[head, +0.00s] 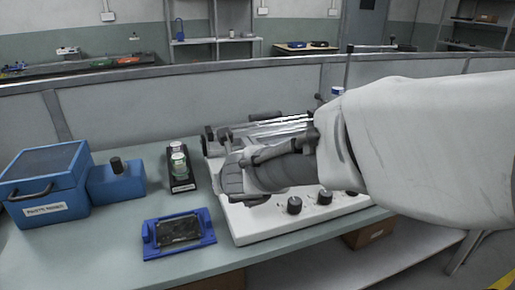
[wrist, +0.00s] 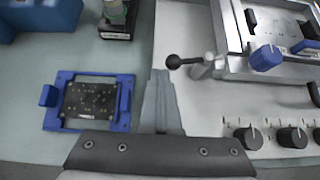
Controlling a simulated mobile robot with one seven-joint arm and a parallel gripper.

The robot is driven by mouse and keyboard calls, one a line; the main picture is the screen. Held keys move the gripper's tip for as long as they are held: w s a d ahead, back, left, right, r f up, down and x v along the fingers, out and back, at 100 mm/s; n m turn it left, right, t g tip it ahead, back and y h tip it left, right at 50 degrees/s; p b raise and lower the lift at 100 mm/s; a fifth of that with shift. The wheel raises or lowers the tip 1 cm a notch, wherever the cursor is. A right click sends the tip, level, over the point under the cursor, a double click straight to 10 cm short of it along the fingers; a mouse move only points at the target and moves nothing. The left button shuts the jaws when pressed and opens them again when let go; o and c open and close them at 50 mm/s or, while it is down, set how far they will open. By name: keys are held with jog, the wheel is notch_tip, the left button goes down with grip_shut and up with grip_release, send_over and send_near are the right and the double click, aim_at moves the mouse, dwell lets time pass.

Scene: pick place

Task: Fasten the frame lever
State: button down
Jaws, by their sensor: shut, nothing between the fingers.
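A lever with a black ball knob (wrist: 173,62) sits at the left edge of the metal frame (wrist: 280,72) on the white machine (wrist: 195,115). It seems to be the frame lever; whether it is fastened I cannot tell. My gripper (wrist: 160,75) is shut and empty, its grey fingertips just below and left of the knob in the wrist view, apart from it in the picture. In the head view my gripper (head: 235,187) is over the machine's left side, and my arm hides much of the frame.
A blue holder with a dark circuit board (head: 179,232) lies left of the machine. A black tray with small jars (head: 179,165) stands behind it. Blue boxes (head: 47,178) stand at the far left. Black knobs (head: 294,205) line the machine's front. The table between is clear.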

jog(key=shift+w+d, duration=0.2)
jog(key=shift+d, duration=0.2)
